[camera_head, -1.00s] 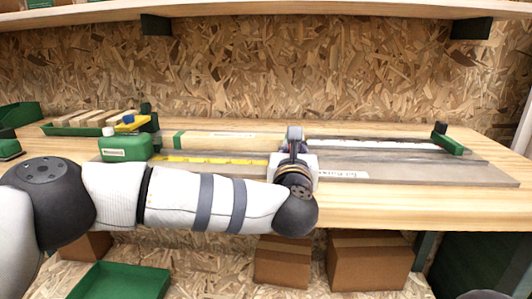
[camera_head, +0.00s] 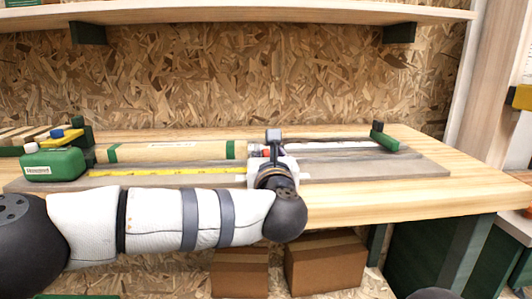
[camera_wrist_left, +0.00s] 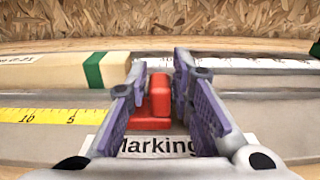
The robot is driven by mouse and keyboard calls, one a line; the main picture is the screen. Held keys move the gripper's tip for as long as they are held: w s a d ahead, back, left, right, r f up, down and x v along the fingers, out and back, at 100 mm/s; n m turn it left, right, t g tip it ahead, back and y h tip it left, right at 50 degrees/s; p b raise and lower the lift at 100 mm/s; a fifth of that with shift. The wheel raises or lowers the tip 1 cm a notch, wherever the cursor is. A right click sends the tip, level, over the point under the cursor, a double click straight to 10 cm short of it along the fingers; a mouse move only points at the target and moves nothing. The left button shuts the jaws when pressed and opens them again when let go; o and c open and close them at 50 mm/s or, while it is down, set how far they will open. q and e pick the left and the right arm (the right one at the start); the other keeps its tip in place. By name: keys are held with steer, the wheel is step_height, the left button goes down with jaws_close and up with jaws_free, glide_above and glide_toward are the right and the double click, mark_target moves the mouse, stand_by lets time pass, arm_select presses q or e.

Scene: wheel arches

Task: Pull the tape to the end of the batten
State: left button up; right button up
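The green tape case (camera_head: 55,164) stands at the left end of the grey board. The yellow tape (camera_head: 165,171) runs straight right from it, in front of the wooden batten (camera_head: 172,151), which has green bands near both ends. My left gripper (camera_head: 274,140) is just past the batten's right end. The left finger hides where the tape meets the tab. My right gripper is not in view.
The grey board (camera_head: 425,171) extends right on the bench, with a green stop (camera_head: 384,137) at its far right. A label reading "Marking" (camera_wrist_left: 155,146) lies below the fingers. Cardboard boxes (camera_head: 325,267) stand under the bench. A shelf (camera_head: 240,13) hangs above.

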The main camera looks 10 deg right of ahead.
arm_select(q)
steer(key=s, duration=1.2)
steer(key=shift+a, duration=0.25)
